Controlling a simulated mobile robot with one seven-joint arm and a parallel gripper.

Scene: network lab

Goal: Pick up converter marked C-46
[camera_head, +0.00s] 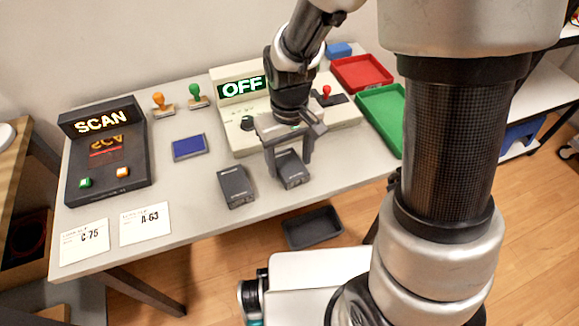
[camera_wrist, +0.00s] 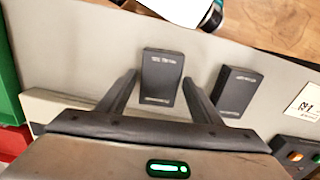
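Two small dark grey box-shaped converters lie on the table. Their markings are too small to read, so I cannot tell which is C-46. The right converter (camera_head: 293,173) is below my gripper (camera_head: 288,164); it is also the one at left in the wrist view (camera_wrist: 161,78). My gripper (camera_wrist: 159,79) is open and empty, with one finger on either side of this converter; contact cannot be told. The other converter (camera_head: 236,187) lies to the left, outside the fingers; it shows at right in the wrist view (camera_wrist: 236,92).
A black scan unit (camera_head: 105,155) and paper cards marked C-75 (camera_head: 85,242) and A-63 (camera_head: 145,224) are at left. A console reading OFF (camera_head: 240,143) stands behind my gripper. Red (camera_head: 361,72) and green (camera_head: 383,115) trays are at right. Stamps and a blue pad (camera_head: 189,147) lie further back.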

